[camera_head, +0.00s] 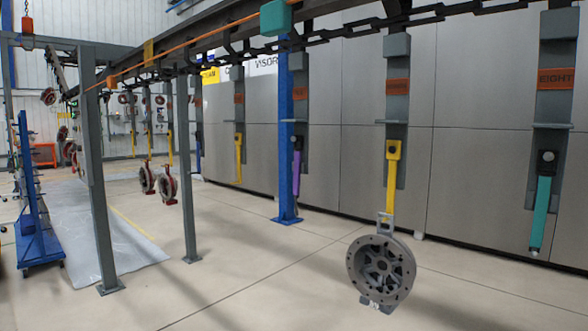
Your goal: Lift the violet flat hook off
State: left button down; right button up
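The violet flat hook (297,169) hangs in the head view, right of the middle, on a grey hanger plate (300,95) with an orange label. It hangs almost straight down next to the blue post (285,190), and its lower end carries nothing that I can see. Its top is at a dark round peg on the plate. Neither of my grippers shows in the view, so nothing is seen touching the hook.
A yellow hook (392,165) to the right bears a grey round casting (381,268). A teal hook (541,210) hangs at the far right, another yellow hook (238,160) further left. Grey posts (95,180) stand left. The floor in front is clear.

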aim_at(298, 152)
jog(key=i+j+z, duration=0.15)
jog(key=i+j, duration=0.55)
jog(key=i, duration=0.2)
